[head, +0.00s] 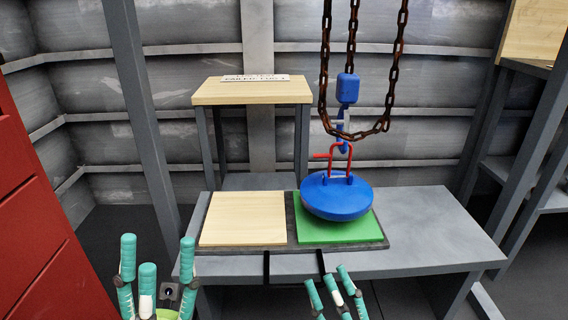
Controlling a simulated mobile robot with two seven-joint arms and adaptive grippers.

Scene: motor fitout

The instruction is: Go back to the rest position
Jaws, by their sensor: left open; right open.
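My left gripper (158,275) is at the bottom left, with its teal fingers spread apart and nothing between them. My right gripper (336,292) is at the bottom centre, in front of the table's front edge, also open and empty. Both are apart from the objects on the table. A blue round part (337,200) with a red handle (341,158) is over the green pad (333,232); I cannot tell whether it touches the pad. A blue hook (345,125) is just above the red handle; I cannot tell whether they are joined.
A grey table (430,225) carries a wooden board (243,219) left of the green pad. Rusty chains (393,75) hang above it. A small wooden-topped stand (252,93) is behind. A red cabinet (35,215) is at the left. The table's right side is clear.

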